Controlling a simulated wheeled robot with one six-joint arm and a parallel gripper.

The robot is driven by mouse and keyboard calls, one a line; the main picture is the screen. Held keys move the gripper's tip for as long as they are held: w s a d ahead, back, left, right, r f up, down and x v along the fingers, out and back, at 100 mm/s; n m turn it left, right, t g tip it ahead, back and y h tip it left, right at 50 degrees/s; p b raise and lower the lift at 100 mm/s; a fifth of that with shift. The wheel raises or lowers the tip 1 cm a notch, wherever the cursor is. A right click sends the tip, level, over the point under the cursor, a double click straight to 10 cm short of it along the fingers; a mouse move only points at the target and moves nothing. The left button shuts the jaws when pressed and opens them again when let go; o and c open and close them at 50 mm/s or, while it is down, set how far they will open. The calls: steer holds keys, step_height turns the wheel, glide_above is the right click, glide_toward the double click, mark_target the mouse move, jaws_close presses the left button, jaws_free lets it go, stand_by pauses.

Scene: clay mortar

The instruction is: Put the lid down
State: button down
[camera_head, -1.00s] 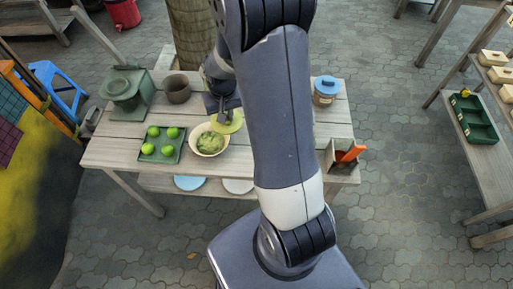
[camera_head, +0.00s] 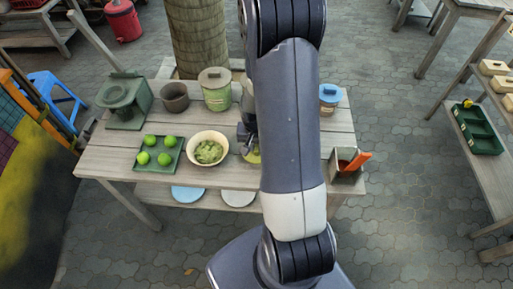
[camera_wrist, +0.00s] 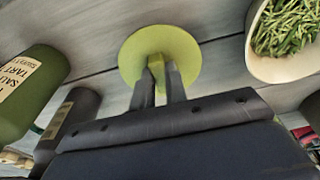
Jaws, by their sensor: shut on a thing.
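The lid is a flat yellow-green disc (camera_wrist: 188,48) with a small block-like knob in the wrist view. My gripper (camera_wrist: 159,77) is shut on that knob. In the head view the lid (camera_head: 252,157) shows only in part, just right of the bowl, because my arm hides the rest. My gripper (camera_head: 247,140) is also mostly hidden there. The lid lies level over bare table planks; I cannot tell whether it touches them. The cream bowl (camera_head: 222,138) holds shredded green food and is uncovered; it also shows at the right of the wrist view (camera_wrist: 262,66).
On the wooden table (camera_head: 115,160) stand a green tray (camera_head: 145,166) of green fruits, a brown pot (camera_head: 174,97), a lidded green jar (camera_head: 217,95), a blue-lidded jar (camera_head: 328,99) and a box (camera_head: 340,175) with an orange-handled tool. A labelled green jar (camera_wrist: 38,85) is near my gripper.

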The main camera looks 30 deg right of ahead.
mark_target(256, 151)
steer(key=shift+f, duration=0.95)
steer(key=shift+f, duration=0.2)
steer(key=c, duration=1.4)
jaws_free()
steer(key=shift+c, duration=0.2)
steer(key=shift+r, duration=0.15)
steer(key=shift+r, duration=0.65)
step_height(256, 151, up, 11)
steer(key=s, duration=0.1)
steer(key=shift+a, duration=0.4)
steer(key=shift+f, duration=0.25)
